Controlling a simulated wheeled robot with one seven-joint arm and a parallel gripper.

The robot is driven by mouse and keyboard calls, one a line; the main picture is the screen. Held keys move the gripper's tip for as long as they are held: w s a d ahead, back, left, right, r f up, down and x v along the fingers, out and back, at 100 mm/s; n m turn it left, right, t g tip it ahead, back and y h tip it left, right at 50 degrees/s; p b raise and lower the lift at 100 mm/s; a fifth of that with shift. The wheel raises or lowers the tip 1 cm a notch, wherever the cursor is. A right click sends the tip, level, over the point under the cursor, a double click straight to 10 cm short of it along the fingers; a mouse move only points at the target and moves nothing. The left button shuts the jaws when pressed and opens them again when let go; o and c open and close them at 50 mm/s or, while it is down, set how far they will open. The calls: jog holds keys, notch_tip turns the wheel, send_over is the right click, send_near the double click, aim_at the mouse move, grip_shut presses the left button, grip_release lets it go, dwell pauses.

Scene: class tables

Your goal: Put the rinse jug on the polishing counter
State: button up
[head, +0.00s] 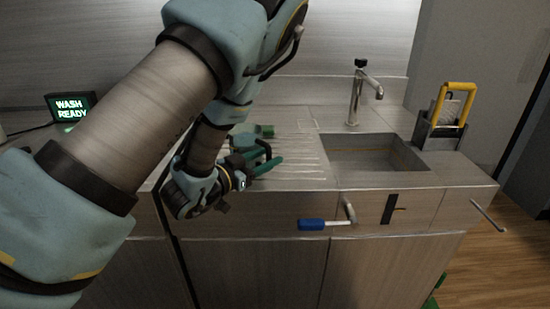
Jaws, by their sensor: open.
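A small green and teal object (264,130) stands on the ribbed draining area left of the sink, largely hidden behind my arm. It may be the rinse jug, but I cannot tell. My gripper (265,160) is close in front of it, low over the counter's left part, with its jaws open. I cannot tell whether the jaws touch or surround anything. The wooden-fronted sink counter (440,180) fills the middle. No label shows whether it is the polishing counter.
A sink basin (375,155) with a steel tap (356,95) is right of the ribbed area. A yellow-handled dark caddy (440,130) stands at the right end. A lit "WASH READY" sign (71,106) stands far left.

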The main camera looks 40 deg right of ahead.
jog(key=s+a+b, duration=0.1)
jog(key=a, duration=0.7)
jog(key=shift+r, duration=0.2)
jog(key=shift+w, duration=0.1)
